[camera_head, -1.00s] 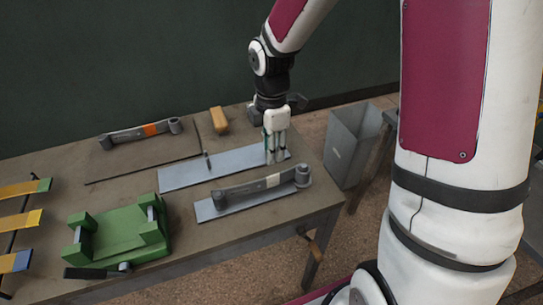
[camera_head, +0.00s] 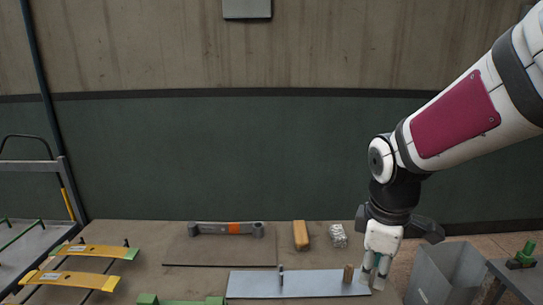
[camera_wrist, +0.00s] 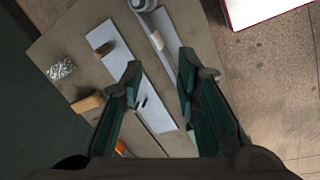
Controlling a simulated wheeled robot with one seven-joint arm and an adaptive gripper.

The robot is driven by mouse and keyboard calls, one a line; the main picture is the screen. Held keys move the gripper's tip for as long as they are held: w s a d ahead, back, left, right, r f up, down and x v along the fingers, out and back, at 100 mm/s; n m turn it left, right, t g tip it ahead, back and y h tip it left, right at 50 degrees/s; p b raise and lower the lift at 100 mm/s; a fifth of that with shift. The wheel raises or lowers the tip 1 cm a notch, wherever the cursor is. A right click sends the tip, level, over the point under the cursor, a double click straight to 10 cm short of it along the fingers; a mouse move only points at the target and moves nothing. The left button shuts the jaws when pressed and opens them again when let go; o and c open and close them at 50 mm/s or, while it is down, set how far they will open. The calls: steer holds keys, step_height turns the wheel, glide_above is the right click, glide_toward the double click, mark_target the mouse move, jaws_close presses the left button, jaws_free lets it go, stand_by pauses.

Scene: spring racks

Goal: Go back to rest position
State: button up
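My gripper (camera_head: 375,274) hangs fingers-down at the right end of the light grey plate (camera_head: 255,284) in the head view. In the wrist view my gripper (camera_wrist: 160,72) has its two dark green fingers wide apart, with nothing between them. A brown peg (camera_head: 348,274) stands on the plate, left of my gripper and apart from it; it also shows in the wrist view (camera_wrist: 105,49). A thin dark pin (camera_head: 281,277) stands farther left on the plate.
On the bench are a grey bar with an orange band (camera_head: 233,228), a tan block (camera_head: 300,235), a silvery lump (camera_head: 338,235) and yellow strips (camera_head: 95,251). A grey bin (camera_head: 440,270) stands right of the bench. The wall is behind.

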steer(key=s+r+m+t, duration=0.1)
steer(key=s+r+m, duration=0.3)
steer(key=s+m, duration=0.2)
steer(key=s+r+m+t+y, duration=0.1)
steer(key=s+r+m+t, duration=0.1)
steer(key=s+r+m, duration=0.3)
steer(key=s+m, duration=0.1)
steer(key=s, duration=0.3)
steer(key=shift+a+r, duration=0.3)
steer(key=shift+a, duration=0.05)
